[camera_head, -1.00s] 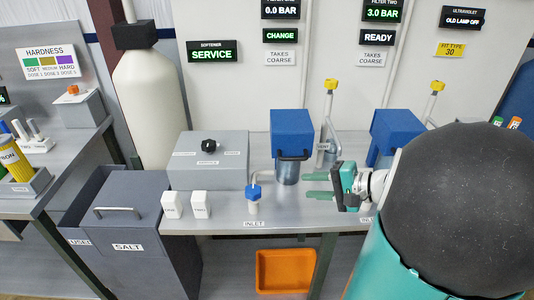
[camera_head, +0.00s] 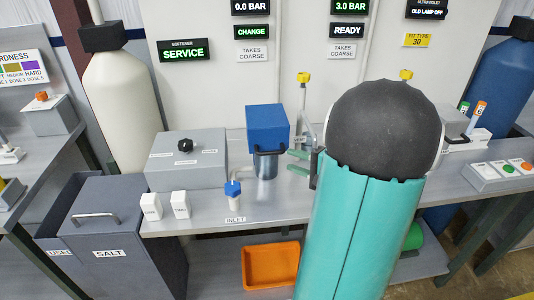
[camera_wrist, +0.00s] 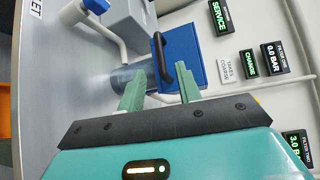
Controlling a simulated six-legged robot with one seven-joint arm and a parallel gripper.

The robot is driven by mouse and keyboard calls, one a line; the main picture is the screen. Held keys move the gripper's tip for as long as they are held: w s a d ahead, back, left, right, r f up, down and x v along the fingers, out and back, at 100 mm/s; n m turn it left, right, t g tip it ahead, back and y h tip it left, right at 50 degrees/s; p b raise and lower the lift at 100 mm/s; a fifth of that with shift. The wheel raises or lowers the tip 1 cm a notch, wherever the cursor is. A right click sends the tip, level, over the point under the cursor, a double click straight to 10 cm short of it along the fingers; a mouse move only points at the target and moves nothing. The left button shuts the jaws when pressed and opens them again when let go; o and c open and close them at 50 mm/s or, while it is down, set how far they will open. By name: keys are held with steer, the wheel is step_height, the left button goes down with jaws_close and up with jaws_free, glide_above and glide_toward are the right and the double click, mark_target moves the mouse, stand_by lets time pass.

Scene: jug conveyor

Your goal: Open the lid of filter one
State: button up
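Filter one has a blue box-shaped lid (camera_head: 267,126) with a black bar handle (camera_head: 270,151) on its front, above a shiny metal body (camera_head: 267,168). The lid looks closed. My gripper (camera_head: 297,161) is just right of the handle in the head view, partly hidden behind my arm. In the wrist view, my gripper (camera_wrist: 160,88) is open, its two green fingers apart. The handle (camera_wrist: 161,58) appears between the fingertips, with the lid (camera_wrist: 183,58) behind it. I see nothing gripped, and cannot tell whether the fingers touch the handle.
A grey softener box (camera_head: 187,160) stands left of filter one. A blue-capped inlet tap (camera_head: 233,190) stands in front. A yellow-topped valve pipe (camera_head: 303,95) is behind to the right. An orange bin (camera_head: 270,266) sits below the bench. My arm hides filter two.

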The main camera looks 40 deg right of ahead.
mark_target(271, 154)
steer(key=x, duration=0.9)
steer(key=shift+w+a+f, duration=0.1)
steer(key=shift+w+a, duration=0.05)
steer(key=shift+w, duration=0.1)
jaws_close()
